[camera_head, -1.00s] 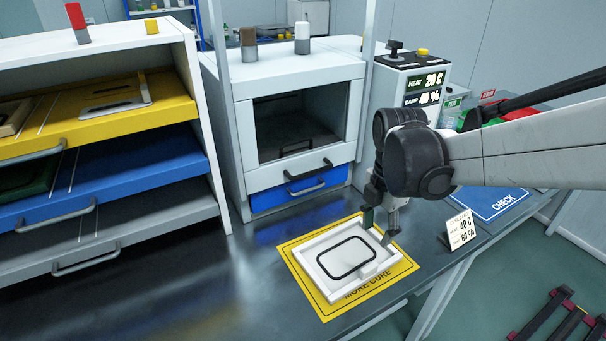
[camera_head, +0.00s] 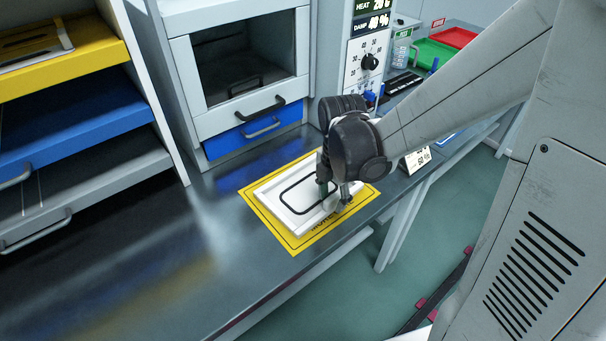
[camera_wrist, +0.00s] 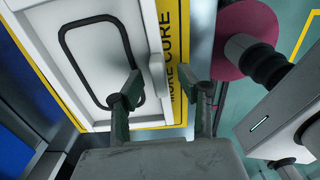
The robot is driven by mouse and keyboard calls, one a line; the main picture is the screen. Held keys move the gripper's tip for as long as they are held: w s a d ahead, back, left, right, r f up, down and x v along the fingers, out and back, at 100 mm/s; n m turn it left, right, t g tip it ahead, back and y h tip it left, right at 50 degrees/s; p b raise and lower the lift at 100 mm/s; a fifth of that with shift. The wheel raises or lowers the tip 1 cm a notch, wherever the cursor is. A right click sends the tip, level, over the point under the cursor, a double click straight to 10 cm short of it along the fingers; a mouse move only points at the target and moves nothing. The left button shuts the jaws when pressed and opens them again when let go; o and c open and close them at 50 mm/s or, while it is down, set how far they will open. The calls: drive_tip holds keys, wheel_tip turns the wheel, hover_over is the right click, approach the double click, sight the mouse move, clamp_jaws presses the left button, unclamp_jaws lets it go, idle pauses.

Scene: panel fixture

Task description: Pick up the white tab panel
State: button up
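The white tab panel (camera_head: 272,208) has a raised rim and a black rounded outline, and lies flat on a yellow-bordered mat (camera_head: 294,246). It fills the upper left of the wrist view (camera_wrist: 97,62), with a small white tab (camera_wrist: 157,74) on its edge. My gripper (camera_head: 335,196) is low at the panel's right side. In the wrist view its two fingers (camera_wrist: 168,90) are apart, with the tab just ahead of the gap between them. Nothing is visibly held. Contact with the panel cannot be told; the gripper hides its right end in the head view.
A cabinet with an open chamber (camera_head: 245,65) and a blue drawer (camera_head: 252,133) stands behind the mat. Shelves with yellow, blue and grey trays (camera_head: 75,125) are at left. A small sign (camera_head: 416,160) stands right of my gripper. The counter left of the mat is clear.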

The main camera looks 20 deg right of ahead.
drive_tip(key=shift+f, duration=0.8)
clamp_jaws()
drive_tip(key=shift+r, duration=0.1)
